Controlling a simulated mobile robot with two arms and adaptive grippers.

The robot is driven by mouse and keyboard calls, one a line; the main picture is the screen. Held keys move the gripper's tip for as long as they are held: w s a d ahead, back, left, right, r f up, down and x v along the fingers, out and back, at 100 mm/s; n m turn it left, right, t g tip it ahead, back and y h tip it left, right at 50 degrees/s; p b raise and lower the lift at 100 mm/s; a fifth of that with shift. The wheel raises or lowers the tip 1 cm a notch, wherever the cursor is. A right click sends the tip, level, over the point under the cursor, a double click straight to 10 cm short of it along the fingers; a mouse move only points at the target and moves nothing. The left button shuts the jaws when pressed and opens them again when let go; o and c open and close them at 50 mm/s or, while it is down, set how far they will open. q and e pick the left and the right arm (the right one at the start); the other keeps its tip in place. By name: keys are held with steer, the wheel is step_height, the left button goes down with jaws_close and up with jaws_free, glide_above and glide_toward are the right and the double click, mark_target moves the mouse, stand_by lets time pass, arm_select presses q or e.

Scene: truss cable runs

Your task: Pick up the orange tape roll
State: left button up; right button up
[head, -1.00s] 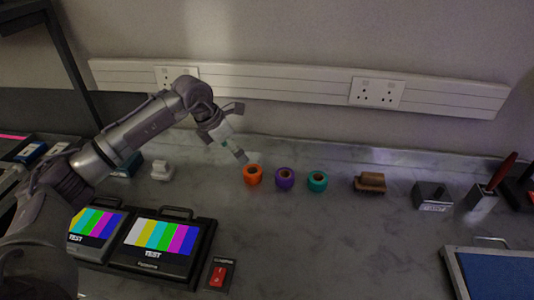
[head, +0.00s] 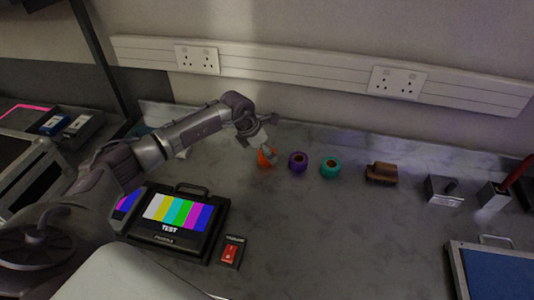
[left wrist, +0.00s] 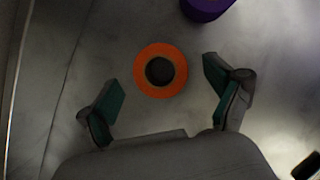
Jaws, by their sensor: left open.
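The orange tape roll (head: 265,158) sits on the grey marbled worktop, at the left end of a row of three rolls. In the head view my left gripper (head: 267,150) is right at it and partly covers it. In the left wrist view the orange roll (left wrist: 160,71) shows from above with a dark centre hole. It lies just ahead of and between the open fingers of my left gripper (left wrist: 165,90), with a gap on each side. My right gripper does not show in either view.
A purple roll (head: 298,162) is close to the right of the orange one, with a teal roll (head: 331,167) beyond it. A brown wooden object (head: 381,173) stands further right. A test monitor (head: 178,222) and a red switch (head: 231,250) are nearer. The wall is behind.

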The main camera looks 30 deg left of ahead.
arm_select(q)
steer(key=shift+x, duration=1.25)
steer(key=shift+r, duration=0.1)
steer(key=c, duration=1.3)
steer(key=shift+o, duration=0.2)
